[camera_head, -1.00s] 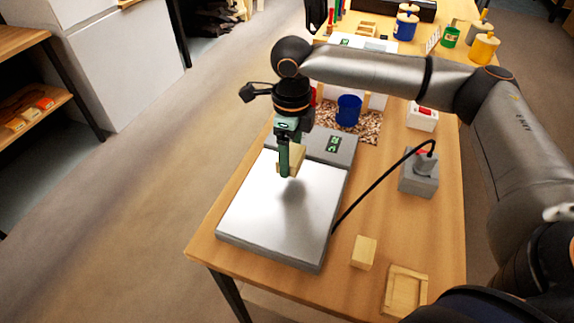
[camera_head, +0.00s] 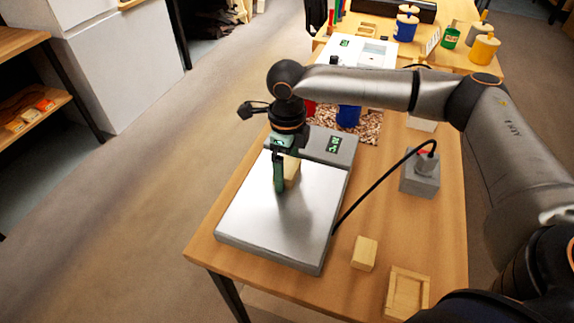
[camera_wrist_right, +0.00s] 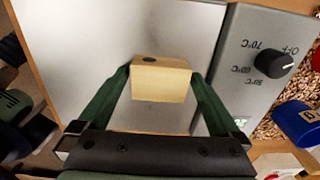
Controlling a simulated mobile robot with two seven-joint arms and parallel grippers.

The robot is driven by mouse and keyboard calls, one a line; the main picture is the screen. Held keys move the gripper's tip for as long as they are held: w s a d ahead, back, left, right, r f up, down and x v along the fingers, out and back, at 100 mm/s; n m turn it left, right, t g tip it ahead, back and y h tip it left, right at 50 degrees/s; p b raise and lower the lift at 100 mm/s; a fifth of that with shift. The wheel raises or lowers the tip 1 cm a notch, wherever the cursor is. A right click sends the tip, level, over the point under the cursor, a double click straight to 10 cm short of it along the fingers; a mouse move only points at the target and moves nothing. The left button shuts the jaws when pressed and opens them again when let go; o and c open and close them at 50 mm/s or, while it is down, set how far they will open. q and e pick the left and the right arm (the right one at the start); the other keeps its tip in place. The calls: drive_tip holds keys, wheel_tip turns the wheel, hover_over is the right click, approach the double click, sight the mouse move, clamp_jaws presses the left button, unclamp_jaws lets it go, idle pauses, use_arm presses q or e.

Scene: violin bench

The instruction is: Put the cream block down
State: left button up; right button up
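The cream block (camera_head: 292,170) is between the green fingers of my right gripper (camera_head: 280,188), over the silver plate of the grey heating unit (camera_head: 266,231), towards its far side. In the right wrist view the cream block (camera_wrist_right: 160,80) has a dark round spot on it, and the fingers of my right gripper (camera_wrist_right: 160,72) meet its two sides. Whether its underside touches the plate I cannot tell. My left gripper is not in view.
A second pale block (camera_head: 364,254) and a small wooden tray (camera_head: 408,294) lie at the table's near right. A grey box (camera_head: 420,177) with a black cable stands right of the plate. Wood chips (camera_head: 368,126) and a blue cup (camera_head: 348,116) are behind. The plate's near part is clear.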

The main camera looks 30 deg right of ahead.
sight(287, 166)
wheel_tip(287, 166, up, 12)
drive_tip(key=p, duration=0.2)
drive_tip(key=shift+r, duration=0.15)
idle(0.5)
